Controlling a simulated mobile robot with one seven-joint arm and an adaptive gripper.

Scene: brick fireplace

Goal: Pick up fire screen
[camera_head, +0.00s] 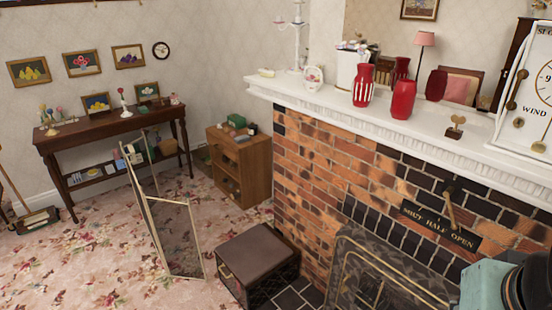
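The fire screen (178,238) stands upright on the floral carpet, left of the brick fireplace. It has a thin gold-coloured frame and see-through dark mesh. Its panels are folded at an angle to each other, and one leans back toward the wooden table. Nothing touches it that I can see. A teal and black part at the lower right corner looks like my arm. My gripper is not in view, so its state and its distance from the screen are hidden.
A dark box-like stool (257,262) stands just right of the screen. A small wooden cabinet (241,165) and a long wooden table (105,130) stand behind. The brick fireplace (310,190) fills the right, under a white mantel (330,109) with red vases. Carpet left of the screen is clear.

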